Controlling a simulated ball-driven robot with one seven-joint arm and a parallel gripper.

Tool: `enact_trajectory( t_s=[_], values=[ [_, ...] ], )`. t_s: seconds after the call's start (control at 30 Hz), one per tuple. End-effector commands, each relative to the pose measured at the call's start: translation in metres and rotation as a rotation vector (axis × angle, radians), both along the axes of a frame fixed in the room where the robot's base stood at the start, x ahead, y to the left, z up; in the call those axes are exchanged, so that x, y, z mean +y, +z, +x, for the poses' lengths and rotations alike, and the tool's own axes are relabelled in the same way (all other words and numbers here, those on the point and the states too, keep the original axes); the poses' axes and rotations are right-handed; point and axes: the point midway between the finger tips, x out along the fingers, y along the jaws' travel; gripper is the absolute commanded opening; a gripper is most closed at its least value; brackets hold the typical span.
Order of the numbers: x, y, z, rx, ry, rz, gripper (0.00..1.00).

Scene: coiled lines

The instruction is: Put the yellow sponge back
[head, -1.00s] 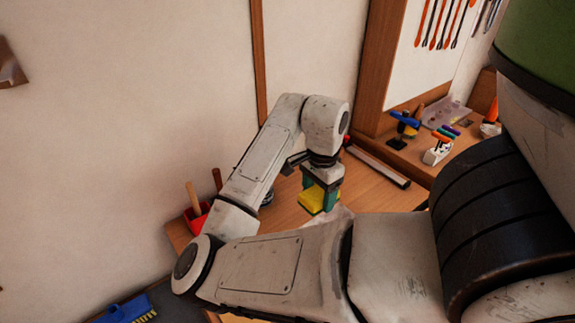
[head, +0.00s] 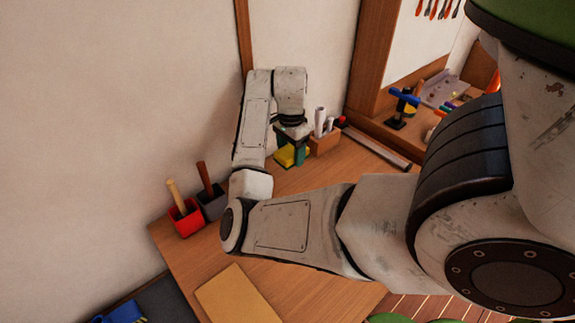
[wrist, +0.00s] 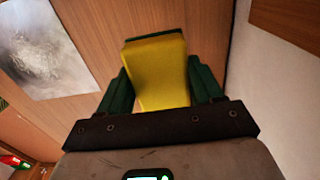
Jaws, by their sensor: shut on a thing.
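The yellow sponge (head: 287,156) shows under my gripper (head: 292,155) in the head view, above or near the back of the wooden table. In the wrist view the sponge (wrist: 160,72) is a yellow block with a dark green layer at its far edge. It sits between the two green fingers of my gripper (wrist: 163,88), which is shut on it. In the head view the fingers partly cover the sponge. I cannot tell whether the sponge touches the table.
A wooden holder (head: 325,141) with white rolls stands just right of my gripper. A red box (head: 186,220) and a grey box (head: 213,207) with wooden handles stand at the table's left edge. A tan board (head: 238,295) lies in front. A grey bar (head: 377,149) lies at the right.

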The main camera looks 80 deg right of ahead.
Motion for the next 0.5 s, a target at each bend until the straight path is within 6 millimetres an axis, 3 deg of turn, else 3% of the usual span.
enact_trajectory(
  t_s=[0.1,0.5],
  values=[
    [-0.011,-0.02,0.004,0.002,-0.001,0.001,0.37],
    [-0.024,-0.044,0.012,0.0,0.002,0.001,0.37]
  ],
)
